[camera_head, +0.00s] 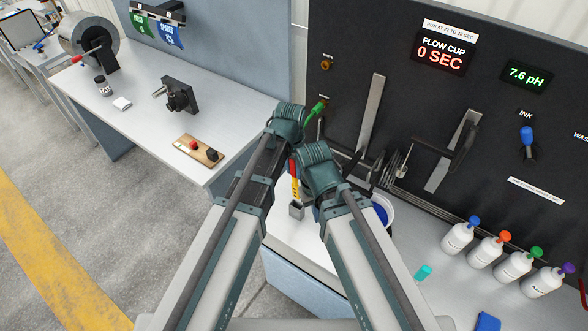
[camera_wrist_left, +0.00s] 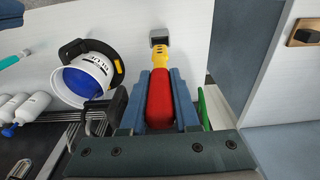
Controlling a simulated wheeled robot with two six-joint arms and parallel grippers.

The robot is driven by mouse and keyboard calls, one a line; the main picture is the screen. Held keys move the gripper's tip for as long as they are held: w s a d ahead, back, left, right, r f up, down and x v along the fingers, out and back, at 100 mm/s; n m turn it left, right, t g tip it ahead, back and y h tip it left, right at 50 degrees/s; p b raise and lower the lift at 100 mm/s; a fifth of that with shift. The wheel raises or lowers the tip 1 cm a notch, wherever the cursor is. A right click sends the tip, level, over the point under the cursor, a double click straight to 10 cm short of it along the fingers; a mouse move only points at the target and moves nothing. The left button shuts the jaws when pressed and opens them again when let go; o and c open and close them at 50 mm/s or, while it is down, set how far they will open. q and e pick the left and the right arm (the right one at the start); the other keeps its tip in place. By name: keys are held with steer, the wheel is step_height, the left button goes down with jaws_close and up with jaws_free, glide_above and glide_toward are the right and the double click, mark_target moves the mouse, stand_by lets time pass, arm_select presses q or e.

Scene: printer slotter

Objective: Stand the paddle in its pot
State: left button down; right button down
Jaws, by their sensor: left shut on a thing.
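The paddle (camera_head: 293,182) has a red handle and a yellow lower part. It also shows in the left wrist view (camera_wrist_left: 159,88), where my left gripper (camera_wrist_left: 157,85) is shut around the red handle with a blue finger on each side. The small grey square pot (camera_head: 296,209) stands on the white bench; in the left wrist view the pot (camera_wrist_left: 159,39) is right at the paddle's yellow end. The yellow end overlaps the pot's opening, but I cannot tell whether it is inside. In the head view my left gripper is mostly hidden behind its wrist.
A white bucket (camera_wrist_left: 88,77) with blue contents stands beside the pot. Several white bottles (camera_head: 457,238) with coloured caps stand at right. A black slotted machine (camera_head: 400,170) rises behind. A side table (camera_head: 143,128) at left holds a wooden board (camera_head: 198,150) and a black fixture.

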arm_select(q)
steer(key=shift+w+d+f+b, duration=0.1)
steer(key=shift+f+b, duration=1.65)
steer(key=shift+f, duration=0.1)
steer(key=shift+w+d+f+b, duration=0.1)
steer(key=shift+w+f+b, duration=0.05)
steer(key=shift+f+b, duration=1.65)
steer(key=shift+w+d+f+b, duration=0.1)
steer(key=shift+f+b, duration=1.6)
steer(key=shift+f, duration=0.15)
steer(key=c, duration=0.6)
jaws_free()
steer(key=shift+r, duration=0.1)
steer(key=r+p, duration=0.9)
steer(key=s+r+p, duration=0.1)
steer(key=r+p, duration=0.3)
steer(key=p, duration=0.1)
steer(key=shift+a+r, duration=0.35)
steer(key=shift+r, duration=0.05)
steer(key=shift+f, duration=0.1)
